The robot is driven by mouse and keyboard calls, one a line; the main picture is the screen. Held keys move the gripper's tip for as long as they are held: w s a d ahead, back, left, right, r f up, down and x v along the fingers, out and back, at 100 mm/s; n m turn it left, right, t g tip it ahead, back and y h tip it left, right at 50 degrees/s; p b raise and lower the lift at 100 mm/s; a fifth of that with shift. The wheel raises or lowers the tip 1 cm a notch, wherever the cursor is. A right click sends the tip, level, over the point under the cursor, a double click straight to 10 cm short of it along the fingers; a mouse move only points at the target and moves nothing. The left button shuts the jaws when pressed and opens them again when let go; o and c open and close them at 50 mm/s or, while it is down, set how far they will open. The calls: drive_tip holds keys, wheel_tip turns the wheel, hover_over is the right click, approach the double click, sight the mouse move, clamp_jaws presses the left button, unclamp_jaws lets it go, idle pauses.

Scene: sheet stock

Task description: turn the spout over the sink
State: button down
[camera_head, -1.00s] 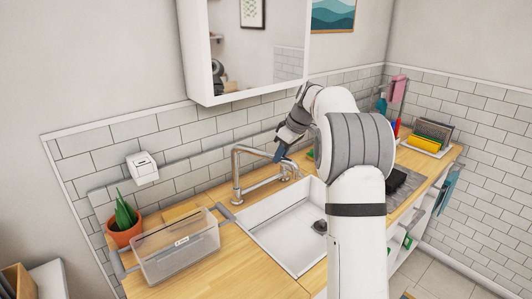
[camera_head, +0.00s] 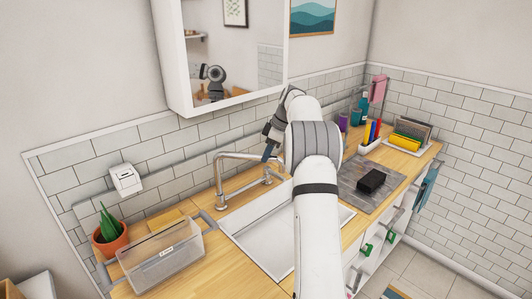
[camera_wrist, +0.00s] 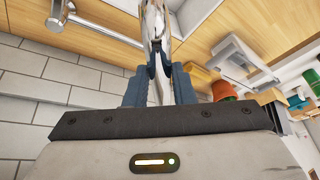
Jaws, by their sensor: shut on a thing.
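The chrome faucet (camera_head: 218,180) stands behind the sink, with its upright at the left. Its spout (camera_head: 240,155) runs right from the top of the upright, along the back of the basin. My gripper (camera_head: 268,152) is at the spout's right end. In the wrist view its blue fingers (camera_wrist: 158,88) are shut on the chrome spout (camera_wrist: 155,35), one on each side. The white sink (camera_head: 255,235) lies in front of the faucet; my arm covers its right part, and the drain is hidden.
A clear bin (camera_head: 165,258) and a potted plant (camera_head: 110,238) stand left of the sink. A black block (camera_head: 371,181) lies on a grey mat (camera_head: 352,189) at the right. The mirrored cabinet (camera_head: 175,60) hangs above. The tiled wall is close behind the faucet.

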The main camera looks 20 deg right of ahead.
drive_tip(key=shift+w+a+r, duration=0.15)
drive_tip(key=shift+a, duration=0.1)
drive_tip(key=c, duration=1.6)
unclamp_jaws()
drive_tip(key=shift+o, duration=0.8)
drive_tip(key=shift+w+a, duration=0.15)
drive_tip(key=shift+w, duration=0.05)
drive_tip(key=shift+o, duration=1)
drive_tip(key=shift+s+d, duration=0.1)
drive_tip(key=shift+d, duration=0.15)
drive_tip(key=v, duration=0.7)
drive_tip(key=shift+s+d+r+b, duration=0.15)
drive_tip(key=shift+r+b, duration=0.05)
drive_tip(key=shift+b, duration=0.1)
